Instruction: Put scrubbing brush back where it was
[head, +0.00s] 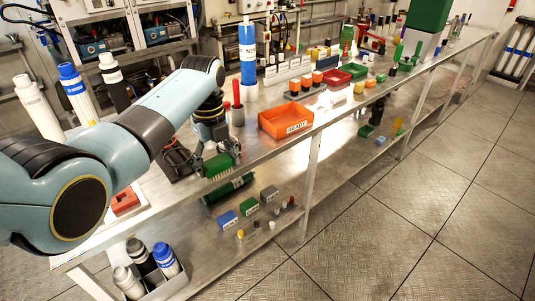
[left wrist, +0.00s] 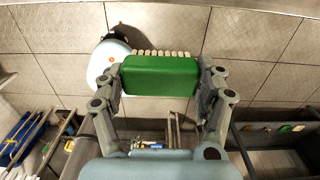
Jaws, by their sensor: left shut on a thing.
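The scrubbing brush (head: 219,165) has a green block and pale bristles. My left gripper (head: 212,161) is shut on it and holds it at the front edge of the metal bench (head: 260,147). In the left wrist view the green block of the brush (left wrist: 160,76) lies across between the two fingers of my left gripper (left wrist: 160,80), with bristles showing along its far side and floor tiles behind. I cannot tell whether the brush touches the bench. My right gripper is not in view.
An orange bin marked READY (head: 286,121) stands right of the gripper. A red-handled tool in a grey holder (head: 237,113) and a blue cylinder (head: 247,62) stand behind. The lower shelf holds a green cylinder (head: 227,190) and small boxes. Open floor (head: 430,200) lies to the right.

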